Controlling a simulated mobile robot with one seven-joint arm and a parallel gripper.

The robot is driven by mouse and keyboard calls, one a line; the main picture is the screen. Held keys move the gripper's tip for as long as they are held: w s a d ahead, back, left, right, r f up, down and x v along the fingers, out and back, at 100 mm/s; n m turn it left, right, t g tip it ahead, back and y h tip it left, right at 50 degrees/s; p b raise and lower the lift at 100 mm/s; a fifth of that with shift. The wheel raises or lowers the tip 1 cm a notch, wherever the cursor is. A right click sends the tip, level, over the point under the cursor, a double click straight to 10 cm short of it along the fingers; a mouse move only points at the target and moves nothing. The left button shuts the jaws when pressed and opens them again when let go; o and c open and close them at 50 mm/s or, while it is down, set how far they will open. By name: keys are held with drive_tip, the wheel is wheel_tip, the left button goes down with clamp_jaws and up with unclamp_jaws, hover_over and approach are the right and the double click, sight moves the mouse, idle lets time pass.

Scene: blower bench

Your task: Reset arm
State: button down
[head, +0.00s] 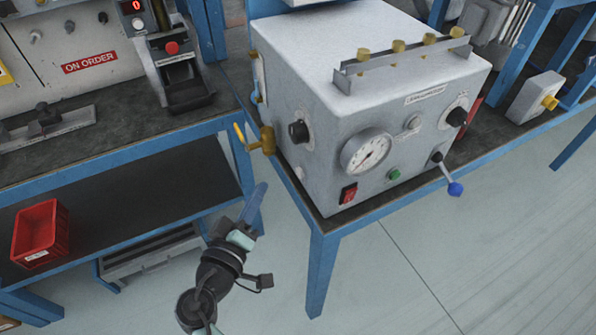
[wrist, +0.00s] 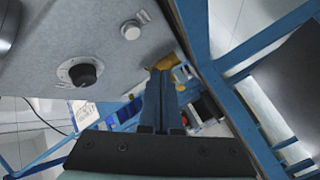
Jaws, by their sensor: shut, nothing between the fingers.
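My gripper (head: 256,198) is low in front of the bench in the head view, left of the front table leg and below the yellow valve. It is shut and empty. In the wrist view the fingers of my gripper (wrist: 159,78) are together, pointing away from the camera. The grey blower box (head: 352,140) stands on the blue-framed bench, apart from my gripper in the head view. Its grey panel (wrist: 60,40) with a black knob (wrist: 83,73) shows at the upper left of the wrist view.
The box carries a yellow valve (head: 266,140), a gauge (head: 366,152), a red switch (head: 348,193) and a blue-tipped lever (head: 455,188). A blue table leg (head: 321,270) stands right of my arm. A red bin (head: 40,234) is on the lower shelf. The floor at lower right is clear.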

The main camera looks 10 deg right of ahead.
idle(0.3)
drive_tip(key=w+d+r+m+t+y, duration=0.1)
drive_tip(key=w+r+m+t, duration=0.15)
drive_tip(key=r, duration=1.15)
drive_tip(key=w+d+r+m+t+y, duration=0.1)
drive_tip(key=r+m, duration=0.2)
drive_tip(key=r, duration=1.1)
drive_tip(key=s+r+n+t+y, duration=0.1)
drive_tip(key=s+r+t+y, duration=0.25)
drive_tip(key=s+r, duration=0.75)
drive_tip(key=s+r+t+y, duration=0.2)
drive_tip(key=s+r+t, duration=0.4)
drive_tip(key=r, duration=0.9)
wheel_tip(320, 180, up, 17)
drive_tip(key=g+p, duration=0.1)
drive_tip(key=p, duration=1.7)
drive_tip(key=shift+w+a, duration=0.25)
drive_tip(key=shift+w, duration=0.05)
drive_tip(key=shift+r, duration=0.1)
